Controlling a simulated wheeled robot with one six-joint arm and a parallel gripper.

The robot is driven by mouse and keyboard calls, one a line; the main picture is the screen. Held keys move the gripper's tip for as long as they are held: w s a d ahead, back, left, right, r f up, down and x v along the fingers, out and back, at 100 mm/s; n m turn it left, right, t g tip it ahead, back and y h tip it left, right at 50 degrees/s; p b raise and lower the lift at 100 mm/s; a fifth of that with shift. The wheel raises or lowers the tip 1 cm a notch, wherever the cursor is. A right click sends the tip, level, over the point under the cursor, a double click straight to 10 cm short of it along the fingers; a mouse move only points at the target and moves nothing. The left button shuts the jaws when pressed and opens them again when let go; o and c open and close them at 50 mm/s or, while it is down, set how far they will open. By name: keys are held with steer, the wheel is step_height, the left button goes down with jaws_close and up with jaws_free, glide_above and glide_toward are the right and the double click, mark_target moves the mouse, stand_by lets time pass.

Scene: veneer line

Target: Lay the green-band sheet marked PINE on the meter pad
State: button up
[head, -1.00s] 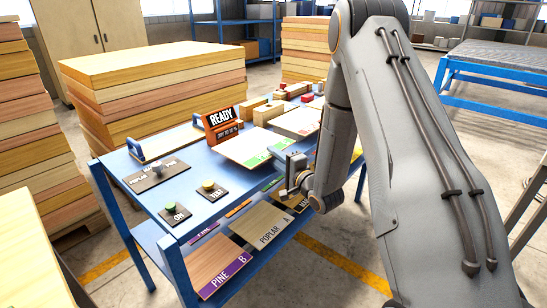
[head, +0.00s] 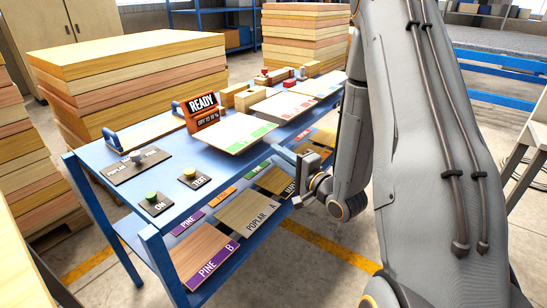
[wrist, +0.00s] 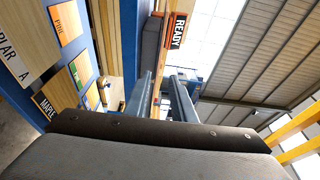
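My gripper (head: 290,155) is at the table's front edge, its fingers toward the table. In the wrist view my gripper (wrist: 160,88) has its two grey fingers apart with nothing between them. A green label (head: 258,169) lies on the lower shelf; its lettering is too small to read surely. It seems to show in the wrist view as a green patch (wrist: 92,97). I cannot make out a sheet that is surely the green-band PINE one. An orange READY display (head: 202,112) stands on the table top. The meter pad cannot be told surely; a pale board (head: 150,131) with blue handles lies left of the display.
The lower shelf holds a purple-band PINE B sheet (head: 204,255), a POPLAR A sheet (head: 245,213) and a MAPLE sheet (head: 278,181). A pale board with a green mark (head: 232,132) and wood blocks (head: 248,98) are on top. Stacked veneer (head: 130,80) stands behind.

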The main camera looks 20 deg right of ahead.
steer(key=s+f+n+g+h, duration=0.4)
steer(key=n+g+h, duration=0.1)
steer(key=n+g, duration=0.25)
steer(key=s+a+r+n+g, duration=0.1)
steer(key=s+n+g, duration=0.1)
steer(key=s, duration=0.5)
steer(key=s+a+r+n+g, duration=0.1)
steer(key=s+a+n+g, duration=0.1)
steer(key=s+g, duration=0.2)
steer(key=s+a+r+n+g+h, duration=0.1)
steer(key=s+n+g, duration=0.1)
steer(key=s, duration=0.7)
steer(key=shift+s+a+r+g, duration=0.2)
steer(key=shift+s+r+g, duration=0.15)
steer(key=shift+g, duration=0.2)
